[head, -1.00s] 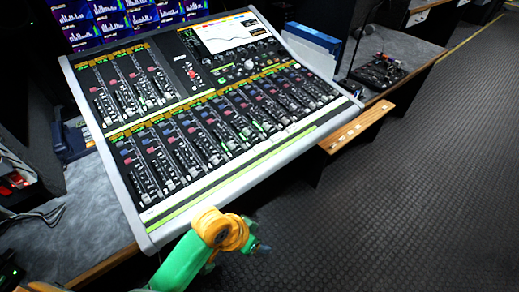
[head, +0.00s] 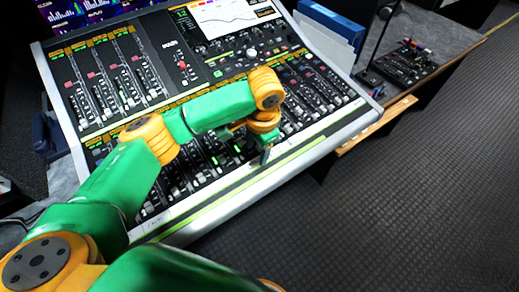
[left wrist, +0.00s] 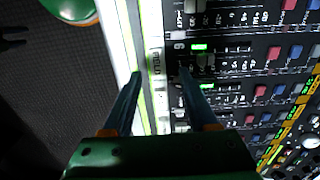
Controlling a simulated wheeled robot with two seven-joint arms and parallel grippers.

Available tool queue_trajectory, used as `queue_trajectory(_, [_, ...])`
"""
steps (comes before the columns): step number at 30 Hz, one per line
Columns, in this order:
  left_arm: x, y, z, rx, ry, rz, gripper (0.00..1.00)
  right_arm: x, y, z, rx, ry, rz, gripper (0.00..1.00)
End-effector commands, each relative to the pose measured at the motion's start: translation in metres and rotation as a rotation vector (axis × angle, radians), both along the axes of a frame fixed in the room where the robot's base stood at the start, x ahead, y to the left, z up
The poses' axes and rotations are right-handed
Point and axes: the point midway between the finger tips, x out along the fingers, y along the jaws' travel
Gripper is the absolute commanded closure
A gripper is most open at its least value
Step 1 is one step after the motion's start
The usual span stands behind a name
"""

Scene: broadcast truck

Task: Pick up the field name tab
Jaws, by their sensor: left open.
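The field name tab (left wrist: 156,62) is a small white strip with dark lettering that reads "FIELD", lying in the pale label strip along the mixing console's front edge in the left wrist view. My left gripper (left wrist: 160,76) is open above the console, its two dark fingers on either side of the label strip, with the tab between and just beyond the tips. Contact with the tab cannot be made out. In the head view my left gripper (head: 265,155) points down at the console's front edge, and the tab is too small to tell there.
The mixing console (head: 205,240) has rows of faders and buttons close to the gripper. A wooden ledge (head: 380,125) juts out at its right, with a small control panel (head: 405,65) on the desk behind. A blue binder (head: 325,30) stands at the back. Open floor lies right.

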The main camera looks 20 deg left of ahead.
Motion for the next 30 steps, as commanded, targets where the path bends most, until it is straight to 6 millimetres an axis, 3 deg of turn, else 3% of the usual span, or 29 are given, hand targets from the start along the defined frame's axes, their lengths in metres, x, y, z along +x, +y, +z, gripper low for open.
queue_trajectory(6, [0.007, 0.006, -0.039, 0.001, 0.002, -0.001, 0.41, -0.017, -0.001, 0.004, -0.003, 0.032, 0.000, 0.50])
queue_trajectory(14, [0.008, 0.007, -0.045, -0.002, -0.002, -0.002, 0.41, -0.008, -0.001, 0.004, -0.001, 0.016, 0.000, 0.50])
queue_trajectory(18, [0.008, 0.007, -0.045, -0.002, -0.002, -0.002, 0.78, -0.008, -0.001, 0.004, -0.001, 0.015, 0.000, 0.50])
queue_trajectory(21, [0.008, 0.006, -0.045, -0.002, -0.002, -0.002, 1.00, -0.008, -0.001, 0.004, -0.001, 0.015, 0.000, 0.50])
queue_trajectory(30, [0.008, 0.006, -0.044, -0.002, -0.002, -0.002, 1.00, -0.008, -0.001, 0.004, -0.002, 0.016, 0.000, 0.50])
